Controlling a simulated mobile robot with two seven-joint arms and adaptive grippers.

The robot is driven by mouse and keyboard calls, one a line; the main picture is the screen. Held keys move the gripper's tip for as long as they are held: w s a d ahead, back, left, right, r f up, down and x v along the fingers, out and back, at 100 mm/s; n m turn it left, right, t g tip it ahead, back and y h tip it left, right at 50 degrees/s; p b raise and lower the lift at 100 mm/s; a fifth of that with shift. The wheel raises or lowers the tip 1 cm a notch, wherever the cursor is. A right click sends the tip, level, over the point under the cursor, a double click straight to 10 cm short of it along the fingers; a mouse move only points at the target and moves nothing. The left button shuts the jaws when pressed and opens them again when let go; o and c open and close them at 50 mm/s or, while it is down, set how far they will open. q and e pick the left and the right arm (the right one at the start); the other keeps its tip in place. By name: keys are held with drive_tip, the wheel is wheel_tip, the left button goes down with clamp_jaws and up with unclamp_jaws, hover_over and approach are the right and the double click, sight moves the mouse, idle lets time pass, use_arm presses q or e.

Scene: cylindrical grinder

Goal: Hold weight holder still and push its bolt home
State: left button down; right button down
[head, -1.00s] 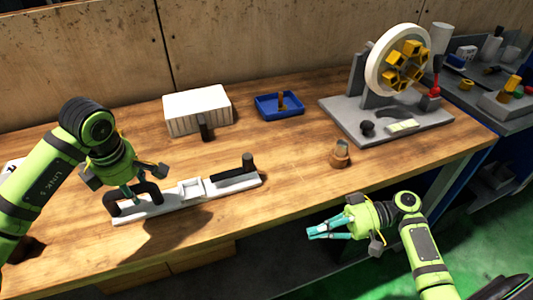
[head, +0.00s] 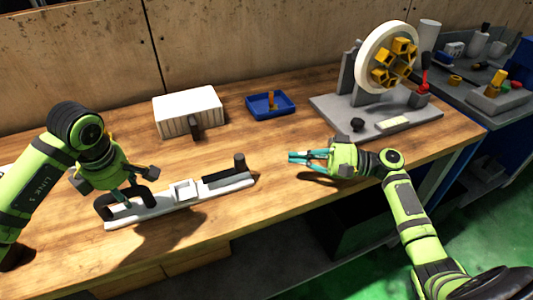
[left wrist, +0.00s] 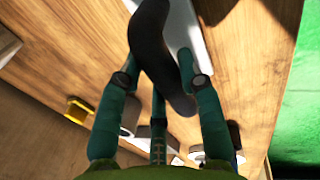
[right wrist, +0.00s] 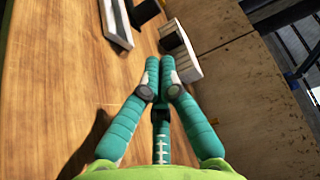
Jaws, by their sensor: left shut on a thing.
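The weight holder is a long pale bar (head: 155,211) on the bench, with a square open frame near its middle. A black arched handle (head: 103,205) stands at its left end; it also shows in the left wrist view (left wrist: 160,55). At the right end is a black bolt (head: 225,171) with an upright knob (head: 239,161). My left gripper (head: 126,197) is shut on the black handle. My right gripper (head: 291,157) is empty above the bench, to the right of the knob and apart from it. Its fingertips are together in the right wrist view (right wrist: 160,62).
A white ribbed box (head: 188,112) with a black part at its front and a blue tray (head: 270,104) stand behind the holder. A grey machine base (head: 370,122) with a large wheel (head: 388,60) is at the right. Bench between holder and box is clear.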

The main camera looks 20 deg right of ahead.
sight(239, 161)
use_arm(q)
drive_tip(key=shift+f, duration=0.1)
use_arm(e)
drive_tip(key=x, duration=0.9)
drive_tip(key=shift+w+a, duration=0.15)
drive_tip(key=shift+a, duration=0.25)
drive_tip(key=a, duration=0.5)
drive_tip(key=shift+a, duration=0.15)
drive_tip(key=v, duration=1)
